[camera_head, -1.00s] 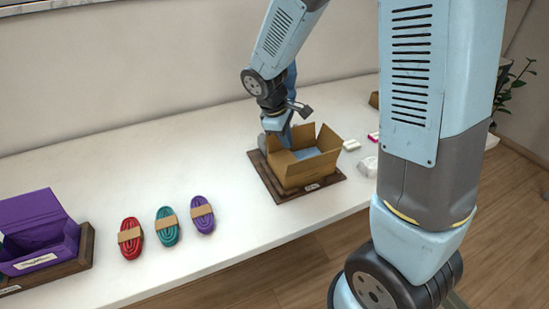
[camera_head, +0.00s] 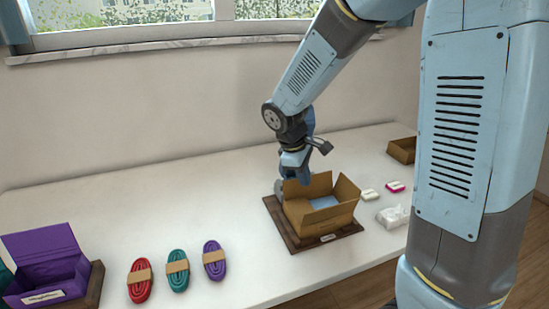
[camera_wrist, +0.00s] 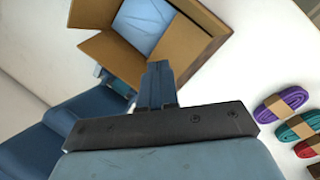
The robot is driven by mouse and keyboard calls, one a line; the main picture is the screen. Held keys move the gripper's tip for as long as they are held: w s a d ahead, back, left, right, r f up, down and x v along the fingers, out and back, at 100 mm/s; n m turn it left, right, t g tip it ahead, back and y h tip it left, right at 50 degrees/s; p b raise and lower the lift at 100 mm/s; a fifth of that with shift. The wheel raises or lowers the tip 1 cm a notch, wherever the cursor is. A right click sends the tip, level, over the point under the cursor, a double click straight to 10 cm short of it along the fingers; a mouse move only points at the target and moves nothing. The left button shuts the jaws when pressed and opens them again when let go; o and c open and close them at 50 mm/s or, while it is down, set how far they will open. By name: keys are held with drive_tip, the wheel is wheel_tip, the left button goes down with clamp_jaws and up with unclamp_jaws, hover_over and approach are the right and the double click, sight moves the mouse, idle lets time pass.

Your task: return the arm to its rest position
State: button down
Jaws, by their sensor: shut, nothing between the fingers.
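My gripper shows in the wrist view (camera_wrist: 158,75) with its two fingers shut together and nothing between them. In the head view my gripper (camera_head: 300,180) is at the back left edge of an open cardboard box (camera_head: 325,219), pointing down. The box stands with its flaps up on a dark wooden board (camera_head: 285,232) and has something light blue inside. The wrist view shows the box (camera_wrist: 95,50) just beyond the fingertips. I cannot tell whether the gripper touches a flap.
Red (camera_head: 139,281), teal (camera_head: 177,270) and purple (camera_head: 214,260) cord bundles lie on the white table (camera_head: 120,225). A purple box (camera_head: 45,262) stands at the left. Small white and pink items (camera_head: 395,187), a clear bag (camera_head: 391,216) and a brown box (camera_head: 402,150) are at the right.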

drive_tip(key=s+d+r+m+t+y, duration=0.1)
drive_tip(key=s+d+r+m+t, duration=0.1)
drive_tip(key=s+d+r+m, duration=0.3)
drive_tip(key=s+d+r+m+t+y, duration=0.2)
drive_tip(key=s+d+r+m, duration=0.3)
drive_tip(key=s+r, duration=0.7)
drive_tip(key=shift+s+d+r+m+t, duration=0.2)
drive_tip(key=shift+s+r+m+t, duration=0.15)
drive_tip(key=shift+s+m, duration=0.65)
